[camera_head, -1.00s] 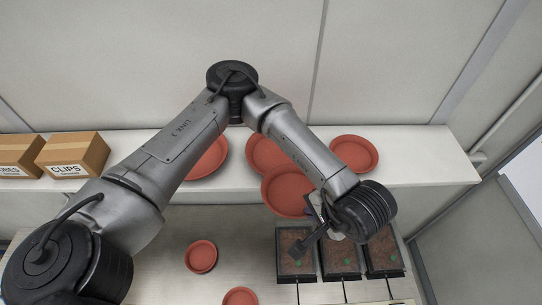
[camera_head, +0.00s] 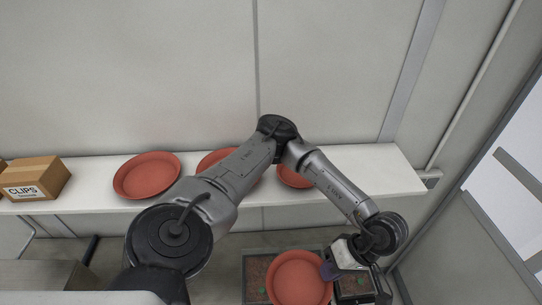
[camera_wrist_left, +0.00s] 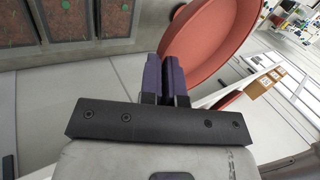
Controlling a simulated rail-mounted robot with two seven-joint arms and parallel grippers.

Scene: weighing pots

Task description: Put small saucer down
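My left gripper (camera_head: 333,266) is shut on the rim of a round terracotta saucer (camera_head: 299,279). It holds the saucer out to the left of its fingers, in front of and below the white shelf. In the head view the saucer covers part of the soil trays. In the left wrist view, the two dark fingers (camera_wrist_left: 167,78) are close together at the rim of the saucer (camera_wrist_left: 215,38), which appears tilted. Whether the saucer touches anything below is hidden. My right gripper is not in view.
Three other terracotta saucers (camera_head: 147,175) (camera_head: 214,159) (camera_head: 292,178) lie on the white shelf (camera_head: 92,178), two partly behind my arm. A CLIPS box (camera_head: 38,180) stands at the shelf's left. Soil trays (camera_head: 257,272) (camera_head: 352,287) stand below; they also show in the left wrist view (camera_wrist_left: 112,18).

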